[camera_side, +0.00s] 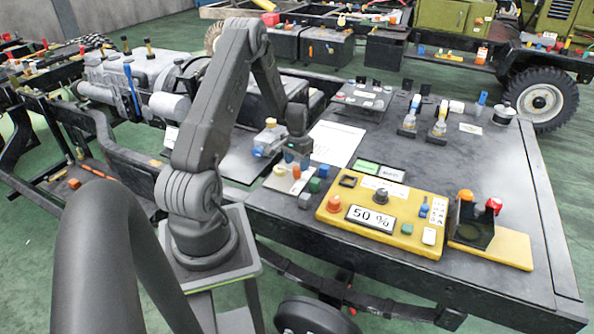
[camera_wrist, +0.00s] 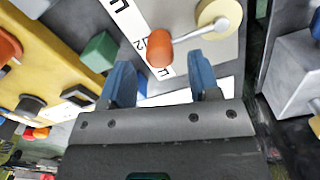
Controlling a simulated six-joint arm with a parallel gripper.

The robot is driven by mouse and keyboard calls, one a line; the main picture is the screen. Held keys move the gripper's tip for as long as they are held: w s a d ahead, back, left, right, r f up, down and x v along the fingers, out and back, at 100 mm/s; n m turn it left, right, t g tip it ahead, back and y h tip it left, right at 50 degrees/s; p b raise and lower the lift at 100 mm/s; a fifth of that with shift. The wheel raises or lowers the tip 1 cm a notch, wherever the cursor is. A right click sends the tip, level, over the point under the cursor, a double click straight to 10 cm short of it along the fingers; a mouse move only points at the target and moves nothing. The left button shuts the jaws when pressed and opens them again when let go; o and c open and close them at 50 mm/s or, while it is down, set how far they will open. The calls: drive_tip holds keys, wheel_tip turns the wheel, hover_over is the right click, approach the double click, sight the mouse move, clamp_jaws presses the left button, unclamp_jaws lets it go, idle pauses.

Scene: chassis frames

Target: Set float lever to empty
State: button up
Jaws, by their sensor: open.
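The float lever is a thin metal arm with an orange knob (camera_wrist: 160,50) at its end and a cream round hub (camera_wrist: 218,18) at its pivot. It sits on a light plate with a white lettered scale strip (camera_wrist: 128,20). The knob lies beside the strip, near a "2" mark and a letter at the strip's lower end. My gripper (camera_wrist: 161,68) is open, its two blue fingers on either side of the knob in the picture; contact is not clear. In the side view my gripper (camera_side: 297,158) points down just above the orange knob (camera_side: 296,172).
A green block (camera_wrist: 99,50) is close to my left finger. A grey block (camera_wrist: 298,72) stands at the right. A white sheet (camera_side: 335,143) lies behind.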

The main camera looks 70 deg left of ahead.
sight(297, 168)
drive_tip(key=shift+f, duration=1.85)
drive_tip(key=shift+c, duration=0.4)
clamp_jaws()
